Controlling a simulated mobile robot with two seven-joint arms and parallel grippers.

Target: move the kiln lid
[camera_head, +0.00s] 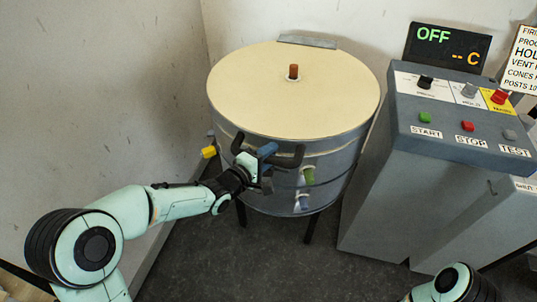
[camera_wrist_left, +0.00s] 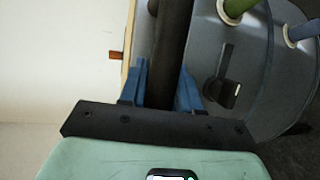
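The kiln lid (camera_head: 320,100) is a round cream disc with a grey rim and a small orange-brown plug (camera_head: 293,72) on top. It lies flat on the round grey kiln body (camera_head: 270,185). A black bar handle (camera_head: 288,160) sticks out at the lid's front. My left gripper (camera_head: 266,158) is at this handle. In the left wrist view its blue fingers (camera_wrist_left: 162,90) lie on both sides of the black bar (camera_wrist_left: 174,40), close against it. My right gripper is out of view; only part of my right arm shows at the bottom right.
A grey control box (camera_head: 440,130) with buttons and knobs stands right of the kiln, its display (camera_head: 447,47) reading OFF. A hinge plate (camera_head: 307,41) is at the lid's back, near the wall. A yellow part (camera_head: 208,152) and a green plug (camera_head: 309,176) stick out of the kiln's side.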

